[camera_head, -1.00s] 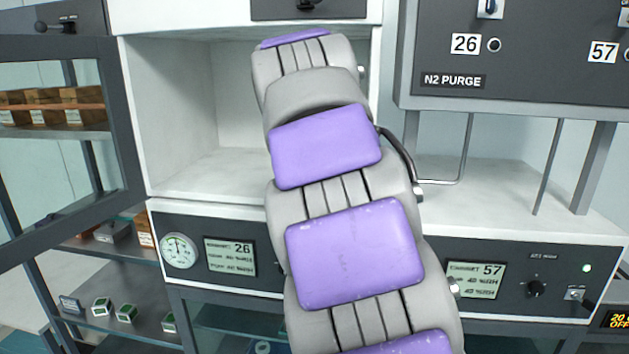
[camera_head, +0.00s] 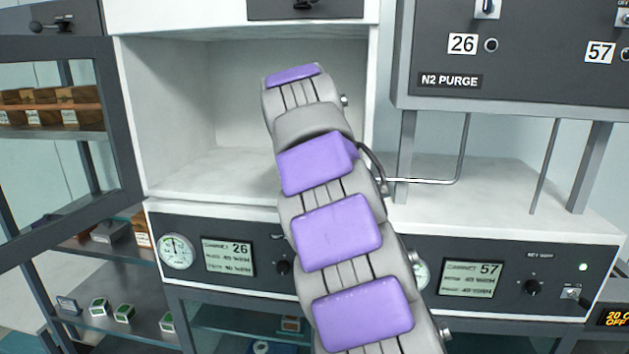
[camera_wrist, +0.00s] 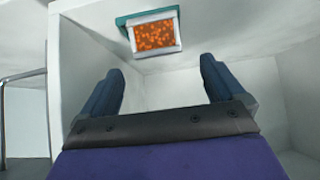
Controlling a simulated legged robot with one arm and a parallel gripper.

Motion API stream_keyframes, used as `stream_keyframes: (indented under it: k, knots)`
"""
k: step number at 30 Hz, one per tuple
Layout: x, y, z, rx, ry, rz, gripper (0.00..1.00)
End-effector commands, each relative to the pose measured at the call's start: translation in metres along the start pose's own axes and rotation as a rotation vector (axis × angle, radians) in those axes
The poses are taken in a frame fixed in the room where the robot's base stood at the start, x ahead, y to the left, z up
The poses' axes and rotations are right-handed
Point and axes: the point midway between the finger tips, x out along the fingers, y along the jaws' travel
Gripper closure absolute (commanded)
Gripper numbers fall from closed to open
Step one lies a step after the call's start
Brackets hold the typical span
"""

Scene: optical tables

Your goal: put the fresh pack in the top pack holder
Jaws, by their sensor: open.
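In the wrist view a pack of orange beads with a white frame (camera_wrist: 155,36) sits at a teal holder (camera_wrist: 122,22) under the ceiling of a white chamber. I take it for the fresh pack in the top holder. My gripper (camera_wrist: 162,66) is open, its two dark blue fingers spread below the pack on either side, with nothing between them. The fingers look apart from the pack. In the head view my arm reaches into the open white chamber (camera_head: 170,120) above the display reading 26; the gripper itself is hidden behind the arm.
A glass door (camera_head: 85,130) stands open at left. Small green-edged boxes (camera_head: 124,312) lie on a lower shelf. The N2 PURGE panel (camera_head: 450,80) and a bent metal rod (camera_head: 430,182) are at right. The chamber floor at left is bare.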

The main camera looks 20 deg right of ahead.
Motion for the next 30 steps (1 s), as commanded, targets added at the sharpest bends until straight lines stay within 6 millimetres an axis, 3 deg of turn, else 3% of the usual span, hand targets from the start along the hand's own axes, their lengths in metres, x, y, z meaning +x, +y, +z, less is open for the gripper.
stream_keyframes:
  k: [4,14,22,30]
  knots:
    - [0.023,0.000,-0.001,0.000,-0.001,0.000,0.04]
    - [0.042,0.001,-0.001,0.000,0.003,0.000,0.04]
    - [0.079,0.001,-0.001,0.000,0.001,0.001,0.04]
    - [0.084,0.001,-0.001,0.001,0.005,-0.002,0.04]
